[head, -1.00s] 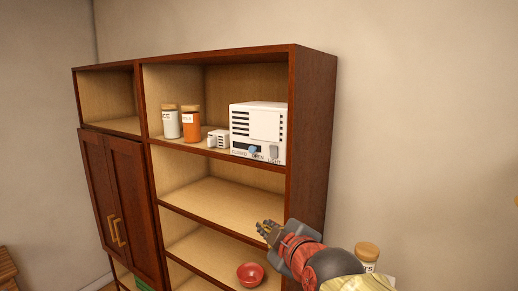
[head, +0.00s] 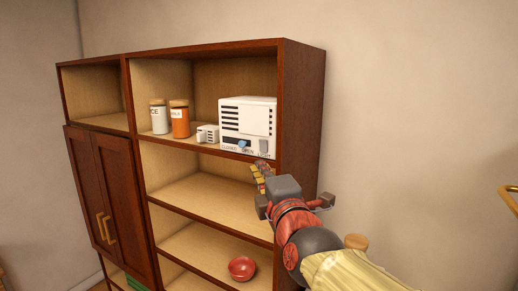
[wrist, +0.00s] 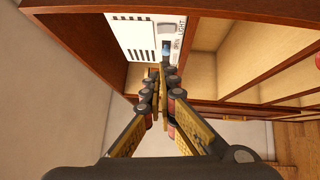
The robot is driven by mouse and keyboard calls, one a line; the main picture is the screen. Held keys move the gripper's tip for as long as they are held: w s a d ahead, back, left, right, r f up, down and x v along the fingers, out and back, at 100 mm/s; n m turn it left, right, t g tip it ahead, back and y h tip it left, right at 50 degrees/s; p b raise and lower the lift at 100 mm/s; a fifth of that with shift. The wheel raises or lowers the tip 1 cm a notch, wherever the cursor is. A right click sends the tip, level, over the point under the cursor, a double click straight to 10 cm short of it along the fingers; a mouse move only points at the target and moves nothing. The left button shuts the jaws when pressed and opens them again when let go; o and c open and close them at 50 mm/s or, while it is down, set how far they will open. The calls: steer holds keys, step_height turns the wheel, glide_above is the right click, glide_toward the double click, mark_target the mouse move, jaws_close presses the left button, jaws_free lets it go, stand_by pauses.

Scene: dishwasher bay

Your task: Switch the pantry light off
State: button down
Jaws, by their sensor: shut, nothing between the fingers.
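A white control box (head: 240,117) stands on the upper right shelf, with black slots, a blue slider (head: 243,145) above the words CLOSED and OPEN, and a grey light switch (head: 264,147) at its lower right. In the wrist view the light switch (wrist: 167,28) sits beside the word LIGHT, and the blue slider (wrist: 167,47) is nearer my fingers. My gripper (head: 262,171) is shut and empty, just below the box's front lower right, apart from the switch in the picture. Its fingertips (wrist: 162,72) point toward the box in the wrist view. I cannot tell the switch's position.
The box stands in a dark wooden cabinet (head: 305,125). A white jar (head: 159,119), an orange jar (head: 180,122) and a small white block-like item (head: 207,134) stand left of it. A red bowl (head: 242,268) is on a lower shelf. The middle shelf (head: 205,193) is bare.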

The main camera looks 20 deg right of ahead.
steer(key=shift+w, duration=0.1)
steer(key=p, duration=0.2)
glide_toward(263, 146)
steer(key=w+a+r, duration=0.1)
steer(key=w+a, duration=0.3)
steer(key=a, duration=0.1)
steer(key=w+d, duration=0.2)
steer(key=d, duration=0.1)
steer(key=shift+w+r, duration=0.25)
steer(key=shift+r, duration=0.1)
steer(key=shift+w+d+r+b, duration=0.2)
steer(key=shift+b, duration=0.5)
